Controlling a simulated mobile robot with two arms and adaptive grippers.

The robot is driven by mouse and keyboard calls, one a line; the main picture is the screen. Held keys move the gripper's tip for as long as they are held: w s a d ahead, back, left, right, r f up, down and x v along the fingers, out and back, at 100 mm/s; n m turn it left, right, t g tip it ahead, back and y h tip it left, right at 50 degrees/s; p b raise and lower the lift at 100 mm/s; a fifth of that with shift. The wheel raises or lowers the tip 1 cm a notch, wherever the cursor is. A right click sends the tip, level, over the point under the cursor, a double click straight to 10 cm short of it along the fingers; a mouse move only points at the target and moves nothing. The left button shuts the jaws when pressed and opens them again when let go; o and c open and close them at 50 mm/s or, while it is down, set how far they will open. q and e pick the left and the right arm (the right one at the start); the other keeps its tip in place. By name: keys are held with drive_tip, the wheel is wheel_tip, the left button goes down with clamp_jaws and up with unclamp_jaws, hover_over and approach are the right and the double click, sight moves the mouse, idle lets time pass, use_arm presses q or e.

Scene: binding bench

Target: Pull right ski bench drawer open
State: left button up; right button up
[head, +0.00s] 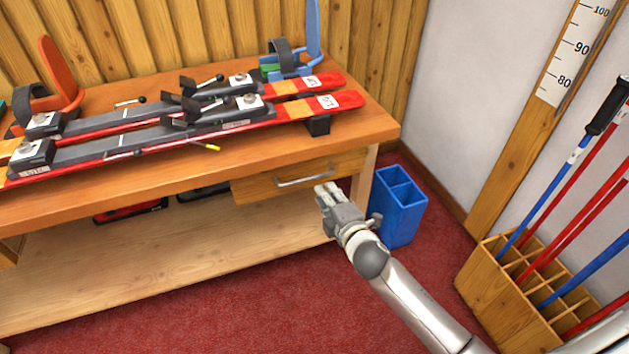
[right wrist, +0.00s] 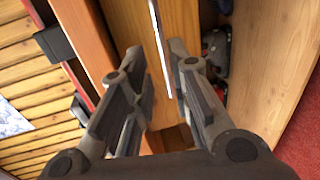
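The right bench drawer (head: 255,187) is a wooden front under the right end of the bench top, and it looks shut. Its metal bar handle (head: 303,178) runs across the front. My right gripper (head: 326,190) is just in front of the drawer, by the right end of the handle. In the right wrist view my right gripper (right wrist: 158,52) has its two fingers apart, with the handle (right wrist: 157,30) running between the tips against the drawer front (right wrist: 180,25). I cannot tell whether a finger touches the bar. My left gripper is not in view.
Red skis (head: 235,120) lie on the wooden bench (head: 190,165). A blue divided bin (head: 397,208) stands close right of my right gripper. A wooden pole rack (head: 500,285) is farther right. The red carpet (head: 270,300) in front of the bench is clear.

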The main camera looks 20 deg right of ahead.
sight(314, 177)
use_arm(q)
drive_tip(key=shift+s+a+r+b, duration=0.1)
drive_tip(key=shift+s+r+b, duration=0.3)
drive_tip(key=shift+b, duration=0.85)
use_arm(e)
drive_tip(key=shift+x, duration=5.05)
clamp_jaws()
